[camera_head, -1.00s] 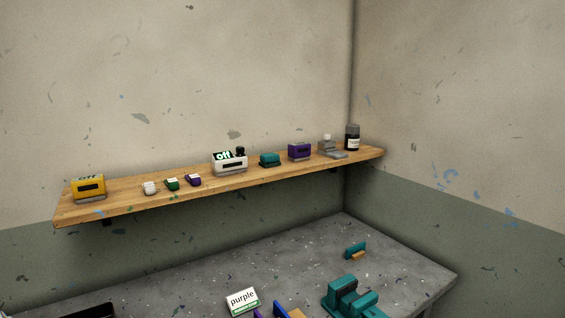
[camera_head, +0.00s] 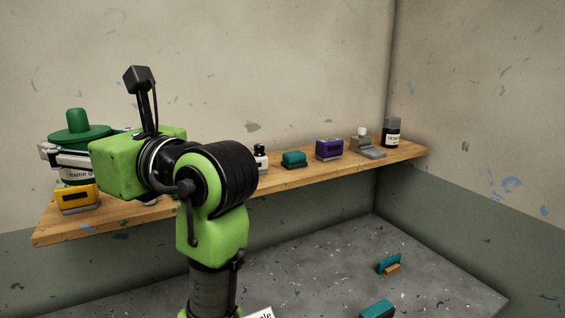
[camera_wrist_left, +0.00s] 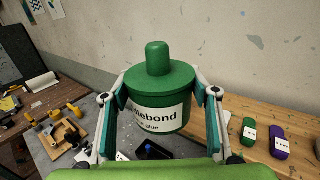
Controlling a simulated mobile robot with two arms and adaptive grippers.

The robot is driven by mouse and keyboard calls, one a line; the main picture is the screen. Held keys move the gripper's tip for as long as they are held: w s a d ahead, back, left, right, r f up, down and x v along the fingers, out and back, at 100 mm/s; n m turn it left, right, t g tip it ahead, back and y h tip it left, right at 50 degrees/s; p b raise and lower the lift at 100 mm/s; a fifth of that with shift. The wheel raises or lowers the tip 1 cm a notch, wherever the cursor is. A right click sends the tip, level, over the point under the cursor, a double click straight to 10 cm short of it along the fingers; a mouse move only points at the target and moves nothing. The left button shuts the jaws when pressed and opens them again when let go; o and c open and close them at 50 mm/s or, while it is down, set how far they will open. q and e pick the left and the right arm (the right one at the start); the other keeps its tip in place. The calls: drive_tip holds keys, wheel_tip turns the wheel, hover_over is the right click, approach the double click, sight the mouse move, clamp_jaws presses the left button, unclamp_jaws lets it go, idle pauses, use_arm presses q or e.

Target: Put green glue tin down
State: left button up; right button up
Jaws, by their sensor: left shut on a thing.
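The green glue tin (camera_head: 80,133) has a green lid with a knob and a white label. It is upright at the left end of the wooden shelf (camera_head: 50,228), just above the yellow box (camera_head: 77,200) in the head view. My left gripper (camera_head: 68,158) is shut around it. In the left wrist view the tin (camera_wrist_left: 160,82) sits between both fingers of my left gripper (camera_wrist_left: 160,98). I cannot tell whether its base touches anything. My right gripper is in neither view.
The shelf also bears a teal item (camera_head: 293,160), a purple box (camera_head: 329,149) and a dark bottle (camera_head: 391,133). A green item (camera_wrist_left: 249,133) and a purple item (camera_wrist_left: 279,140) lie right of the tin. My left arm hides the shelf's middle.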

use_arm(q)
drive_tip(key=shift+d+r, duration=0.15)
drive_tip(key=shift+r, duration=0.05)
drive_tip(key=shift+f, duration=0.15)
drive_tip(key=shift+w+a+f+b, duration=0.35)
drive_tip(key=shift+w+b, duration=0.1)
drive_tip(key=shift+w, duration=0.1)
drive_tip(key=shift+w+a+f+b, duration=0.2)
drive_tip(key=shift+w+a+b, duration=0.1)
drive_tip(key=shift+w+b, duration=0.15)
drive_tip(key=w+a+f+p, duration=0.1)
drive_tip(key=w+f, duration=0.1)
drive_tip(key=w, duration=0.1)
drive_tip(key=w+a+f+p, duration=0.1)
drive_tip(key=w+a+f, duration=0.1)
drive_tip(key=w+f, duration=0.1)
drive_tip(key=w+a+f+p, duration=0.1)
drive_tip(key=w+f, duration=0.1)
drive_tip(key=w, duration=0.1)
drive_tip(key=shift+w+a+f, duration=0.15)
drive_tip(key=shift+w+a, duration=0.1)
drive_tip(key=shift+a, duration=0.05)
drive_tip(key=shift+w+f, duration=0.15)
drive_tip(key=shift+f, duration=0.05)
drive_tip(key=f+p, duration=0.1)
drive_tip(key=f, duration=0.2)
drive_tip(key=shift+w+a+p, duration=0.2)
drive_tip(key=shift+w+p, duration=0.1)
drive_tip(key=shift+p, duration=0.1)
drive_tip(key=shift+f, duration=0.45)
